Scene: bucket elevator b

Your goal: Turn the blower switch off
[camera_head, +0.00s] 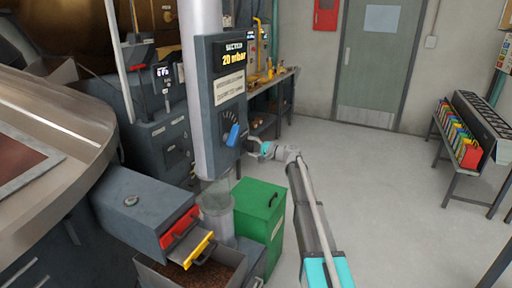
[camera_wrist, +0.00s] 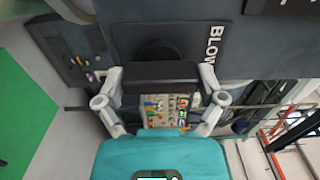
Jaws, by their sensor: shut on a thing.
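The grey control panel (camera_head: 230,95) on the pale column has a "20 mbar" display and a dial with a blue handle (camera_head: 233,135). My gripper (camera_head: 254,148) is at the panel's lower right side. In the wrist view, a dark panel face carries lettering beginning "BLOW", partly cut off. Below it is the blower switch (camera_wrist: 160,72), a dark bar in front of a round dark base. My gripper (camera_wrist: 161,80) has one finger on each end of this bar and is shut on it. The switch is hidden in the head view.
A green bin (camera_head: 260,212) stands below the panel. To its left are a clear container (camera_head: 216,212) and a grey box with red and yellow handles (camera_head: 165,215) over a tray of brown grains. Open floor lies to the right, before a grey door (camera_head: 382,60).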

